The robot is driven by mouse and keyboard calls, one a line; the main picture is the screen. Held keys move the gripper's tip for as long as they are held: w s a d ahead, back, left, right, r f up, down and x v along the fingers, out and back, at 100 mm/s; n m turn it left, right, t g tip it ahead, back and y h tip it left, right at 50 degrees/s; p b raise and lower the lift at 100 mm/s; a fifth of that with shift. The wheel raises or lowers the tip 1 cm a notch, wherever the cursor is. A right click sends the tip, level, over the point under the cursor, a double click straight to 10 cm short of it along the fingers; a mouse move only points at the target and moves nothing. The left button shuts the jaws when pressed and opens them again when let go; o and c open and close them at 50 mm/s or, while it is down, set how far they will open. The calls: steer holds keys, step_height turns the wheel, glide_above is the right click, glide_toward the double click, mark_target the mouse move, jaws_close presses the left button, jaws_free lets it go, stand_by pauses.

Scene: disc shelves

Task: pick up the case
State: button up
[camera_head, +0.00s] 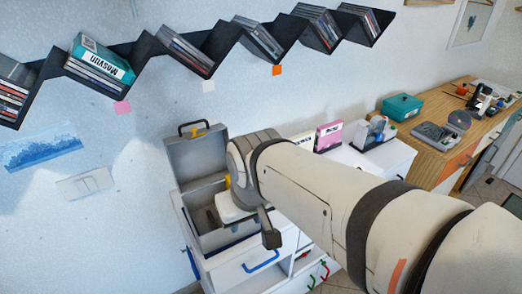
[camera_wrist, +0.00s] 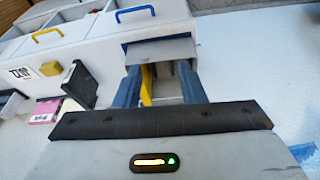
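Several thin disc cases (camera_head: 185,52) stand tilted in the black zigzag shelf on the wall. A teal case (camera_head: 100,60) with a white label lies on a stack at the shelf's left. A grey lidded box (camera_head: 195,155) with a black handle stands open on the white drawer unit. I cannot tell which of these is the task's case. My gripper (camera_wrist: 160,72) shows two blue fingers apart, pointing at a grey box part (camera_wrist: 165,48). A yellow strip (camera_wrist: 147,86) shows between them, not visibly clamped. My arm hides the fingers in the head view.
The white drawer unit (camera_head: 240,272) has a blue handle. A pink box (camera_head: 328,136) and other small things stand behind my arm. A wooden desk (camera_head: 445,160) at right holds a teal box (camera_head: 402,106). The wall below the shelf is mostly bare.

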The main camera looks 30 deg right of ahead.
steer(key=shift+o, duration=1.2)
steer(key=shift+a+f, duration=0.1)
steer(key=shift+f, duration=0.15)
steer(key=w+d+f+m+t+y+b, duration=0.1)
steer(key=w+d+f+m+y+b, duration=0.3)
steer(key=w+f+m+y, duration=1)
steer(key=d+f+m+t+h+b, duration=0.1)
steer(key=d+f+m+t+h, duration=0.3)
steer(key=d+m, duration=0.4)
steer(key=d+f+m+t+h+b, duration=0.15)
steer(key=d+m+t+h, duration=0.35)
steer(key=d, duration=0.5)
steer(key=d+f+m+t+h, duration=0.3)
steer(key=d+m+t, duration=0.2)
steer(key=d+m, duration=0.35)
steer(key=shift+n, duration=0.25)
steer(key=w+p, duration=0.1)
steer(key=w, duration=0.5)
steer(key=shift+w+a+f+p, duration=0.1)
steer(key=shift+w+f+p, duration=0.1)
steer(key=shift+p, duration=0.15)
